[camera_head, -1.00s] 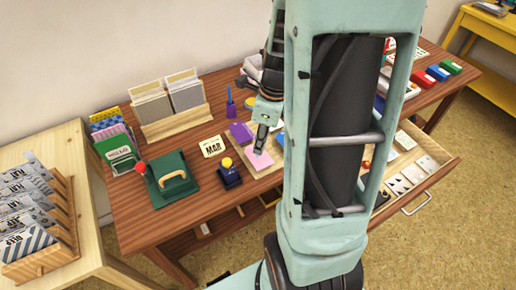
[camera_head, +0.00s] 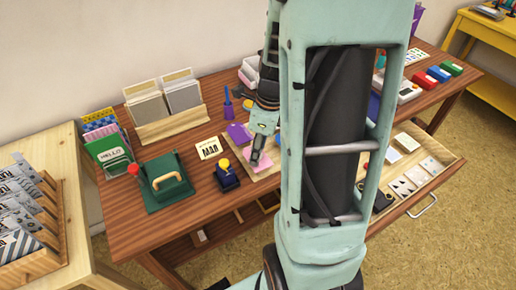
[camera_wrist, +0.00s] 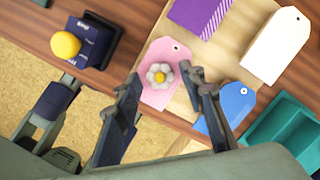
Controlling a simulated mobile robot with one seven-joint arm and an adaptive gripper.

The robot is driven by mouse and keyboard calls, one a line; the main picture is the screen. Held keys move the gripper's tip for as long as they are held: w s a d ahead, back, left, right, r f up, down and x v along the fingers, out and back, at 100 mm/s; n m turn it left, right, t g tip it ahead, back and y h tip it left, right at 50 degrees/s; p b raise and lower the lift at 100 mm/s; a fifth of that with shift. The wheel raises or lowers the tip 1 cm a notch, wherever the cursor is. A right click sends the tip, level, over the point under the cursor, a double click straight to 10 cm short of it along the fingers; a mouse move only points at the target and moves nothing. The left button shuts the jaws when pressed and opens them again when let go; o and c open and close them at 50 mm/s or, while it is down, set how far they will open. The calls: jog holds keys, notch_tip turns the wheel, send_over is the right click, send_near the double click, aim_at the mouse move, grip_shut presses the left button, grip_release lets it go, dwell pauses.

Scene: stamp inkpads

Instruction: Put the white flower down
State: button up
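The white flower (camera_wrist: 159,75) has a yellow centre and shows in the wrist view over the pink tag (camera_wrist: 160,57). It looks as if it lies on the tag, though any small height is hard to judge. My gripper (camera_wrist: 159,74) has one finger on each side of the flower, with a visible gap at each side. It looks open. In the head view my gripper (camera_head: 255,160) points down at the pink tag (camera_head: 265,161), and the flower cannot be made out there.
A purple tag (camera_wrist: 205,14), a cream tag (camera_wrist: 275,45) and a blue tag (camera_wrist: 236,98) lie around the pink one. A dark blue stamp with a yellow knob (camera_head: 227,174) stands to its left. An open drawer (camera_head: 428,180) juts out at the right.

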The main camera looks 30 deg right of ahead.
notch_tip(320, 180, up, 12)
jog(key=s+d+p, duration=0.1)
jog(key=p, duration=0.2)
jog(key=shift+s+d+r, duration=0.15)
dwell(0.6)
